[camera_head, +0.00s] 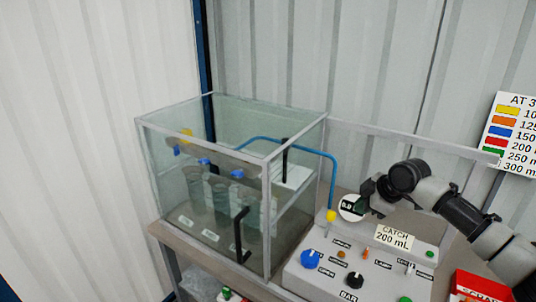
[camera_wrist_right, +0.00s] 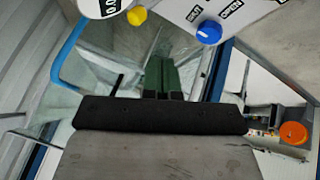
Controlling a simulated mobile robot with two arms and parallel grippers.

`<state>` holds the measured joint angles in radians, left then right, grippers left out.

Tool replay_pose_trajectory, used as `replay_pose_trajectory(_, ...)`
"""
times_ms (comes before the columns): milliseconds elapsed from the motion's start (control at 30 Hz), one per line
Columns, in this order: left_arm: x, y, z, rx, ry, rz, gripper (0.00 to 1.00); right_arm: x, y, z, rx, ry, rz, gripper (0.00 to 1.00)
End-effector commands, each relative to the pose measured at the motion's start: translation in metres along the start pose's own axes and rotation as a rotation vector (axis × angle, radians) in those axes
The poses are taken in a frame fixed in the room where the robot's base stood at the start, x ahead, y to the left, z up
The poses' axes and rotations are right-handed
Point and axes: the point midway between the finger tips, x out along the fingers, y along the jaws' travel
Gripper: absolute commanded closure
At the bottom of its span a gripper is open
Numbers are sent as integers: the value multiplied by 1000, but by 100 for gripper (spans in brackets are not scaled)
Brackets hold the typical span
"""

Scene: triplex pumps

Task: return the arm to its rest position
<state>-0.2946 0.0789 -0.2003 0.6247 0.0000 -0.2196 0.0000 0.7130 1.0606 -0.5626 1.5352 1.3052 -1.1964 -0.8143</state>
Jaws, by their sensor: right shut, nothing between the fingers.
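My right arm (camera_head: 465,215) comes in from the right in the head view and reaches over the control panel (camera_head: 315,278). My right gripper (camera_head: 364,203) is shut and empty. In the head view it overlaps the right edge of the round white gauge (camera_head: 348,207); I cannot tell whether it touches it. In the right wrist view, the shut gripper (camera_wrist_right: 161,76) points away from the camera toward the glass tank. My left gripper is not in view.
A glass tank (camera_head: 160,150) stands left of the panel, with a black handle (camera_head: 240,235) and a blue tube (camera_head: 310,147). The panel carries a blue knob (camera_head: 311,259), a yellow knob (camera_head: 331,215) and a "CATCH 200 mL" sign (camera_head: 394,237). A colour chart (camera_head: 510,135) is at right.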

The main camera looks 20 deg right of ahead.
Motion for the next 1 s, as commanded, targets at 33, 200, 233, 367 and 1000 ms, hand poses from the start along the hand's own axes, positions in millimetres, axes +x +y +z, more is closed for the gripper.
replay_pose_trajectory(33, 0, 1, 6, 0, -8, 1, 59, 1, -1, -1, -1, 0, -2, 100)
replay_pose_trajectory(200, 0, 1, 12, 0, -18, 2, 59, 32, -38, -8, -15, -18, -51, 100)
replay_pose_trajectory(233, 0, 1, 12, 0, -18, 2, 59, 41, -52, -10, -20, -25, -66, 100)
replay_pose_trajectory(367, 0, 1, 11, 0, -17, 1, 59, 86, -135, -21, -17, -54, -138, 100)
replay_pose_trajectory(1000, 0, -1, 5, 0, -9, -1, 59, 62, -388, 1, 589, -204, -36, 100)
